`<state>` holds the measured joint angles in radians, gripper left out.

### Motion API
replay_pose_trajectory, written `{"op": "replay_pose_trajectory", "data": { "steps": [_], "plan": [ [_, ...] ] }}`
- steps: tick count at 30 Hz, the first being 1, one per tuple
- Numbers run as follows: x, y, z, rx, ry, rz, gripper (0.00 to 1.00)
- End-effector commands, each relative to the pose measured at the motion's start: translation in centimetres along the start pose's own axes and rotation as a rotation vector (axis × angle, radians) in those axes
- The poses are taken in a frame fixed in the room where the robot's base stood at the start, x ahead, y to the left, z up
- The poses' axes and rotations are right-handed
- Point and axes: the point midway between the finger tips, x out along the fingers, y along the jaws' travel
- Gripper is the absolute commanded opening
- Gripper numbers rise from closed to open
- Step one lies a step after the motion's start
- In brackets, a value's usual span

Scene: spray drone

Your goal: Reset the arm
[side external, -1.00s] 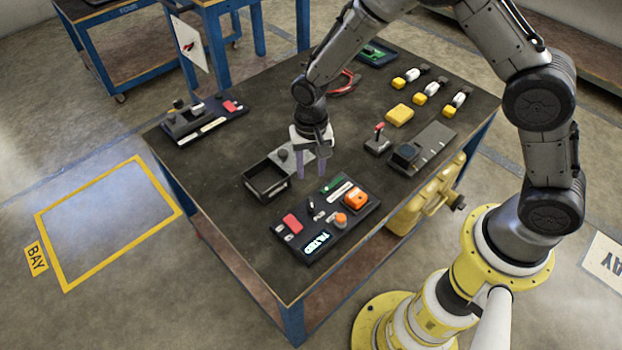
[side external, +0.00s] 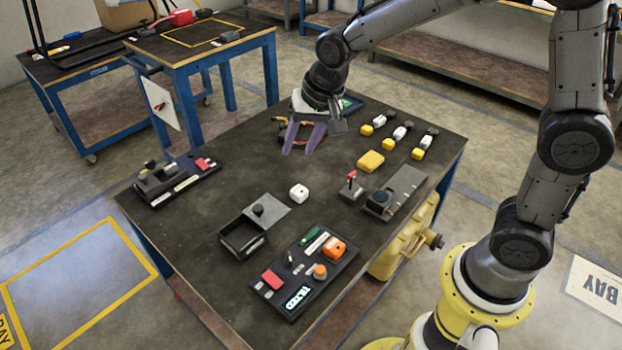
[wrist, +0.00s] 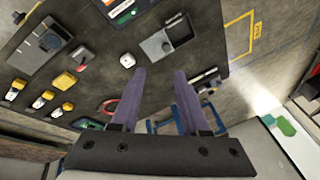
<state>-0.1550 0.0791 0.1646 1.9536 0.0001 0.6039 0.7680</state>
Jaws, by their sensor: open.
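My gripper (side external: 303,138) hangs above the dark work table (side external: 180,235), over its far part. Its two purple-grey fingers are spread with nothing between them, and the wrist view shows the same open fingers (wrist: 170,80). My arm reaches in from the right side of the side external view.
A control panel (side external: 272,281) and an open black box (side external: 240,240) are at the table's near part. Another panel (side external: 180,180) is at left. A joystick (side external: 351,187), yellow block (side external: 370,161) and several small yellow-and-white items are at right. Red-handled pliers (wrist: 108,106) lie near the gripper.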

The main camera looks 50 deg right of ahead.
Motion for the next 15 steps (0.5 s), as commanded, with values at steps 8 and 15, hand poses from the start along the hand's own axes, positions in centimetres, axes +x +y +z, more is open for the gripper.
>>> {"op": "replay_pose_trajectory", "data": {
  "steps": [8,15],
  "plan": [
    [-11.1,5.4,2.0,-0.094,0.148,-0.08,0.45],
    [-16.1,11.1,6.8,-0.249,0.241,-0.087,0.45]
  ]
}}
